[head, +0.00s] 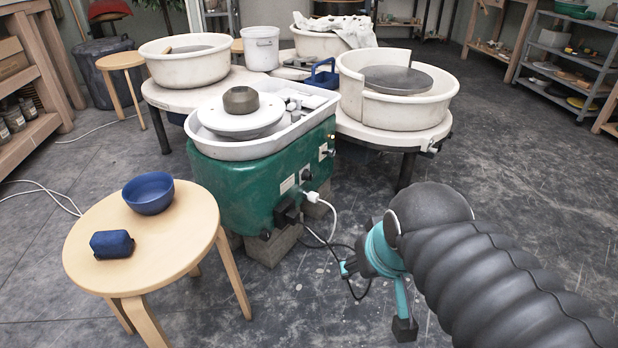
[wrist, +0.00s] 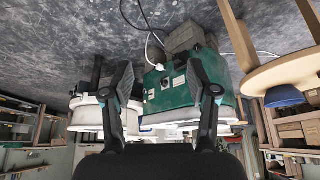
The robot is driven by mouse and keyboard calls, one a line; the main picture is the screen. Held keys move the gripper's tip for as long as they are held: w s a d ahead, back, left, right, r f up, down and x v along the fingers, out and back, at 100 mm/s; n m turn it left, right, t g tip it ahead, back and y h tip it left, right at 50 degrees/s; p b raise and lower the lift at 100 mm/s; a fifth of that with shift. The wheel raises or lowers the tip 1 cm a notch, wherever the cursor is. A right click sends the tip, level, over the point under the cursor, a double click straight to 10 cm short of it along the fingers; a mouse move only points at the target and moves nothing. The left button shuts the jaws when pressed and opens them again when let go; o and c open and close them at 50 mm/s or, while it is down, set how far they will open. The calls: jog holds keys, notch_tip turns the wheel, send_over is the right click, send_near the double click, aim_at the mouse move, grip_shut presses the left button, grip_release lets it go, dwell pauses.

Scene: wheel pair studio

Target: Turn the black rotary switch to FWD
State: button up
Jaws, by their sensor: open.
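The green pottery wheel (head: 262,180) stands in the middle of the head view, on grey blocks. A small dark round knob that looks like the black rotary switch (head: 306,175) is on its right-hand end face, between pale labels. In the upside-down wrist view the switch (wrist: 166,83) shows small on the green housing (wrist: 181,97); its pointer and lettering are too small to read. My gripper (head: 375,298) is open and empty, to the right of the wheel and apart from it. In the wrist view, my gripper's fingers (wrist: 160,64) stand wide on either side of the housing.
A white plug and cord (head: 318,197) and a black box (head: 288,212) sit close to the switch. A wooden stool (head: 185,235) with a blue bowl (head: 148,193) and a blue bundle (head: 112,244) stands at left.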

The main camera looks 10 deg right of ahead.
jog(key=w+d+f+m+g+p, duration=0.1)
jog(key=w+d+f+g+p, duration=0.1)
jog(key=w+d+f+g, duration=0.15)
jog(key=m+t+y+p, duration=0.5)
jog(key=m+t+y, duration=0.7)
jog(key=m, duration=1.2)
send_near(312, 177)
jog(key=x, duration=1)
grip_shut()
